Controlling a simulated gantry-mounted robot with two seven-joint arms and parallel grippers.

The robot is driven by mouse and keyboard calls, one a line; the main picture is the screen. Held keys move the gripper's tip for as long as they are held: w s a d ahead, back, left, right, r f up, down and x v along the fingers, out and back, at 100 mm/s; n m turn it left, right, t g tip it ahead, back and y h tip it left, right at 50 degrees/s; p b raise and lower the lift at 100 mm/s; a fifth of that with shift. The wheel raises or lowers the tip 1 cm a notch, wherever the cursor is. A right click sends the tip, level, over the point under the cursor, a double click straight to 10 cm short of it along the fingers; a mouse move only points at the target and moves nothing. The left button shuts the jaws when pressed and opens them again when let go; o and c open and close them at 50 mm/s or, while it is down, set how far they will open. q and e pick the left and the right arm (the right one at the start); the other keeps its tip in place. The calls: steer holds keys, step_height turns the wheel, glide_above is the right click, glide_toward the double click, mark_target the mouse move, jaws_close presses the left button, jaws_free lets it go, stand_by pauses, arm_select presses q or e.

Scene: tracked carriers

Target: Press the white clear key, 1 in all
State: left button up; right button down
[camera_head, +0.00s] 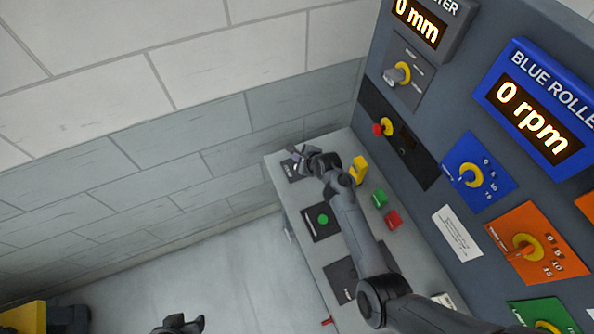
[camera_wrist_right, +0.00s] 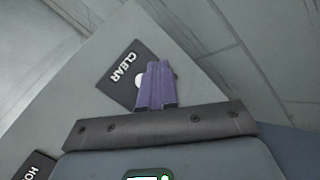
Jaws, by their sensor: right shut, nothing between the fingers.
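The white clear key (camera_wrist_right: 138,83) sits on a dark plate marked CLEAR (camera_wrist_right: 117,75) in the right wrist view. The fingers partly cover the key. My right gripper (camera_wrist_right: 158,66) is shut and empty, with its tips over or right beside the key; I cannot tell whether they touch it. In the head view my right gripper (camera_head: 297,156) is at the far end of the grey console, over the clear plate (camera_head: 289,172), and the key is hidden there. A dark part at the bottom edge looks like my left gripper (camera_head: 181,325); its jaws are unclear.
The console (camera_head: 323,258) also carries a green button (camera_head: 323,219), a green block (camera_head: 379,198), a red block (camera_head: 394,219) and a yellow piece (camera_head: 358,170). An upright panel (camera_head: 440,100) with dials and displays stands to the right. A brick wall (camera_head: 200,110) is behind.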

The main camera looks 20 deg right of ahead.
step_height(320, 180, down, 2)
steer(key=shift+f+b, duration=0.2)
steer(key=shift+b, duration=0.25)
arm_select(q)
steer(key=shift+a+f, duration=0.15)
steer(key=shift+f, duration=1.05)
arm_select(e)
steer(key=shift+f, duration=0.5)
arm_select(q)
steer(key=shift+b, duration=0.3)
arm_select(e)
steer(key=shift+f, duration=0.35)
arm_select(q)
steer(key=shift+f, duration=0.15)
arm_select(e)
steer(key=shift+f, duration=0.2)
